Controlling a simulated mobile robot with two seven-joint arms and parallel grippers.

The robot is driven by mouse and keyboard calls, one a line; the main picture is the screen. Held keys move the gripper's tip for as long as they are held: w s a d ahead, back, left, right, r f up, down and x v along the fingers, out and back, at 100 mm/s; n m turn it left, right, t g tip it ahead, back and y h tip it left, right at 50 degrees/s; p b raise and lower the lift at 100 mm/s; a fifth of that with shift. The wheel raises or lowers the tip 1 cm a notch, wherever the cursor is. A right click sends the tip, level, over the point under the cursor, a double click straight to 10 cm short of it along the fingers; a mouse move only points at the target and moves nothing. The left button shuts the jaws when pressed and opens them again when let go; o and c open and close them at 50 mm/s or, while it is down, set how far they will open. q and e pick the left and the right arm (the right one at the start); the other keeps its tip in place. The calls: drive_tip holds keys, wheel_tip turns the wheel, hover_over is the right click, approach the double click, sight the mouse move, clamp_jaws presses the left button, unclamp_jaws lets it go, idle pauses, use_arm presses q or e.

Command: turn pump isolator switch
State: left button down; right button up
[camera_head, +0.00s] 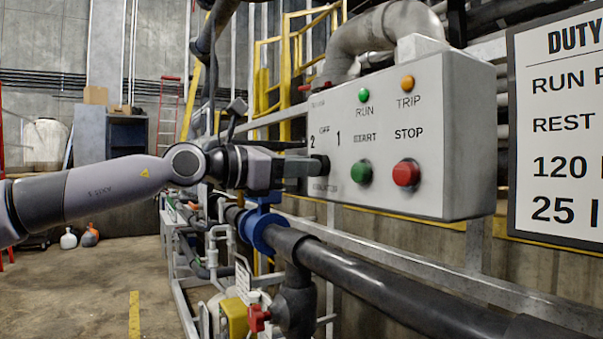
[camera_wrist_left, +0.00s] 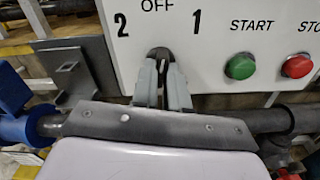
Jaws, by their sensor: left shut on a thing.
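The pump isolator switch (camera_head: 320,166) is a small dark knob at the lower left of a grey control box (camera_head: 450,165). The marks 2, OFF and 1 stand around it. My left gripper (camera_head: 314,167) reaches in from the left and is shut on the knob. In the left wrist view the fingers (camera_wrist_left: 163,85) close around the dark knob (camera_wrist_left: 159,54), just below the word OFF. The fingers hide most of the knob, so I cannot tell exactly which mark it points to. My right gripper is not in view.
Green START (camera_head: 361,172) and red STOP (camera_head: 406,173) buttons sit right of the switch. Green RUN (camera_head: 364,95) and orange TRIP (camera_head: 407,83) lamps are above them. A dark pipe (camera_head: 400,290) with a blue flange (camera_head: 262,230) runs below the box. A white sign (camera_head: 555,130) stands right.

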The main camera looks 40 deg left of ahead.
use_arm(q)
drive_tip(key=shift+f+n, duration=0.1)
drive_tip(key=shift+n, duration=1)
drive_tip(key=c, duration=1.1)
unclamp_jaws()
drive_tip(key=shift+c, duration=0.2)
drive_tip(key=shift+s+b, duration=0.1)
drive_tip(key=shift+b, duration=0.2)
